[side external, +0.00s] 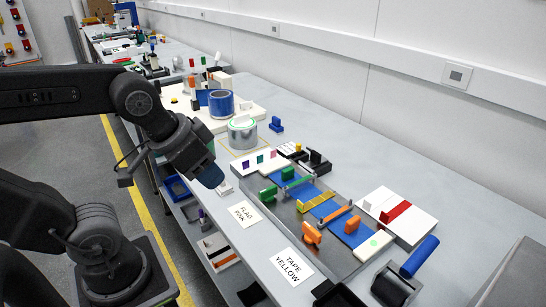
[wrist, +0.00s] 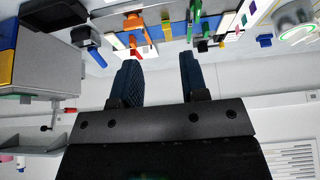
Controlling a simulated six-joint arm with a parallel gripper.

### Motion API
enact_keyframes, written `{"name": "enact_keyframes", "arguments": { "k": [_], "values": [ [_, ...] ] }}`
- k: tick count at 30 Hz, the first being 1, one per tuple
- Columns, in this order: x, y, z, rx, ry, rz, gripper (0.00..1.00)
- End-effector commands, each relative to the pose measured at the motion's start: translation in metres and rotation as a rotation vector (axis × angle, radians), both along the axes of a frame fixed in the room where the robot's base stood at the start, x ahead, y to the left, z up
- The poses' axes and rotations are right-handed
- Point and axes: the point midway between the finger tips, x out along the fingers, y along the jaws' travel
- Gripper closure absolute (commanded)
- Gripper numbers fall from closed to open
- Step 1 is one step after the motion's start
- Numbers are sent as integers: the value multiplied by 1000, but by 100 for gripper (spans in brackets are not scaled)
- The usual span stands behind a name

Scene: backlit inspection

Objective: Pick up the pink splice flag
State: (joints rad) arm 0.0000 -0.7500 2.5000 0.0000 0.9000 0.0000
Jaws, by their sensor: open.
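Small upright flags stand in a row on a white block (side external: 250,170) in the side external view. The one at the right end looks pink, the pink splice flag (side external: 273,154); a green one and a purple one stand to its left. My gripper (side external: 211,176) is left of the block, above the bench's front edge and apart from the flags. In the wrist view my gripper (wrist: 160,75) shows two dark blue fingers spread with nothing between them.
A "FLAG PINK" card (side external: 243,214) and a "TAPE YELLOW" card (side external: 293,266) lie on the bench. A metal plate with a blue strip (side external: 353,233) carries orange, green and yellow parts. A silver can (side external: 242,134) stands behind the flag block. Bare bench lies at the back right.

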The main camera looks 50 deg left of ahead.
Motion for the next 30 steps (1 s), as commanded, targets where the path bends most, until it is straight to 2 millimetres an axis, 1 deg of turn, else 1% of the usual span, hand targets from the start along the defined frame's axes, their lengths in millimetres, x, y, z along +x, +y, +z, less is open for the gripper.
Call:
{"name": "enact_keyframes", "arguments": {
  "k": [16, 19, 20, 23, 26, 27, 29, 30],
  "values": [
    [0, 0, 0, 0, 0, 1, 61],
    [7, 2, 5, -9, 9, 28, 61],
    [11, 3, 7, -15, 16, 44, 61],
    [34, 11, 20, -48, 49, 139, 61],
    [70, 24, 34, -94, 95, 280, 61],
    [85, 31, 39, -114, 113, 342, 61],
    [108, 42, 43, -142, 140, 433, 61],
    [124, 51, 45, -161, 157, 497, 61]
  ]
}}
